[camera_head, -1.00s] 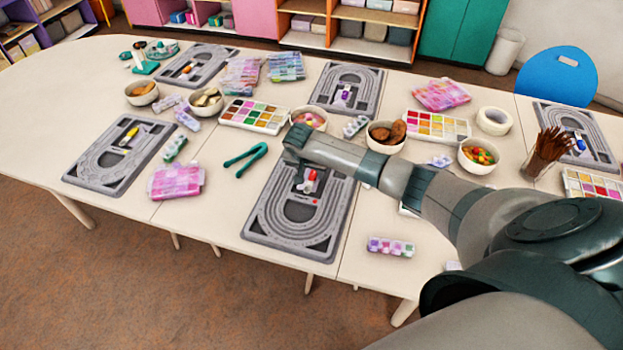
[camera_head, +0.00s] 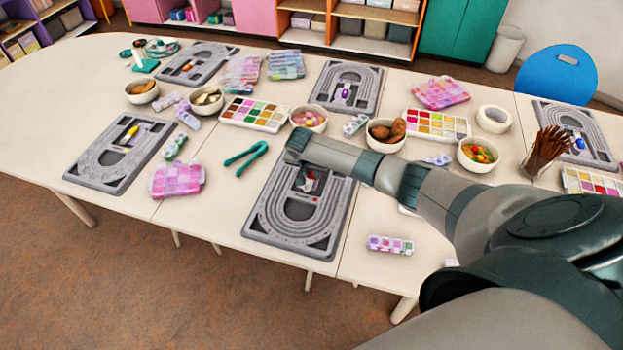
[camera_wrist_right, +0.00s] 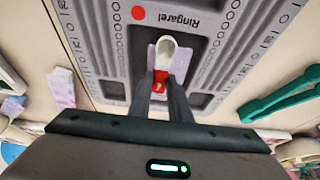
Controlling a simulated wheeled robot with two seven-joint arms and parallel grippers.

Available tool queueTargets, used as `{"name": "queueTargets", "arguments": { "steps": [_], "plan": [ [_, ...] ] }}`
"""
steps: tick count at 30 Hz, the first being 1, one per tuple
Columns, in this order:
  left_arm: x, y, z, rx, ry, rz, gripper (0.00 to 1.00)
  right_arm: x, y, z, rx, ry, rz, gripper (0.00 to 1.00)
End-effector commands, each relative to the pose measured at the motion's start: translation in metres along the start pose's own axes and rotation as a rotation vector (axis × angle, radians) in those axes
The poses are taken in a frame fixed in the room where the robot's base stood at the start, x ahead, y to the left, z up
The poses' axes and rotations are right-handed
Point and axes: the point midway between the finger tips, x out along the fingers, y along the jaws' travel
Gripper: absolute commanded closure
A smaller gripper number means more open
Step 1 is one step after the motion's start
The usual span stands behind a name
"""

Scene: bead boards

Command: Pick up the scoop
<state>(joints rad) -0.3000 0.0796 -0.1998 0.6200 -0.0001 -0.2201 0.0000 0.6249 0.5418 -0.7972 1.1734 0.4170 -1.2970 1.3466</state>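The scoop (camera_wrist_right: 164,45) shows in the right wrist view, with a pale bowl and a red handle. It lies over the middle of a grey bead board (camera_wrist_right: 210,20). My right gripper (camera_wrist_right: 161,78) has its two dark fingers close together, one on each side of the red handle and seemingly against it. In the head view my right gripper (camera_head: 307,182) points down over the middle front bead board (camera_head: 262,222). There its fingers hide most of the scoop. I see no lift of the scoop off the board. My left gripper is not in view.
Green tweezers (camera_head: 246,157) and a pink bead box (camera_head: 176,179) lie left of the board. A bead case (camera_head: 390,245) lies to its right. Bowls, including a pink-filled one (camera_head: 309,119), and a paint palette (camera_head: 254,114) stand behind. Bare table shows at the front right.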

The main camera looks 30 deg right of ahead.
Motion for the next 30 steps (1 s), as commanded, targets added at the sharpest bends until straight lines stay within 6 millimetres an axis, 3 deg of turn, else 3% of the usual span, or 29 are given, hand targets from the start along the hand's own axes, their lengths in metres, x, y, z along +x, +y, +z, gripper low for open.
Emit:
{"name": "queueTargets", "arguments": {
  "steps": [16, 25, 30],
  "plan": [
    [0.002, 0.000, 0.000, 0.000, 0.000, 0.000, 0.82, -0.004, -0.001, -0.002, 0.000, 0.000, -0.002, 1.00],
    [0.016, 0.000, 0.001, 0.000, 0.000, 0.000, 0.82, -0.034, -0.001, -0.015, 0.002, 0.002, -0.004, 1.00],
    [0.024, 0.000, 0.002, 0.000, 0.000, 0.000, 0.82, -0.048, 0.031, -0.029, 0.001, 0.003, 0.001, 1.00]
  ]
}}
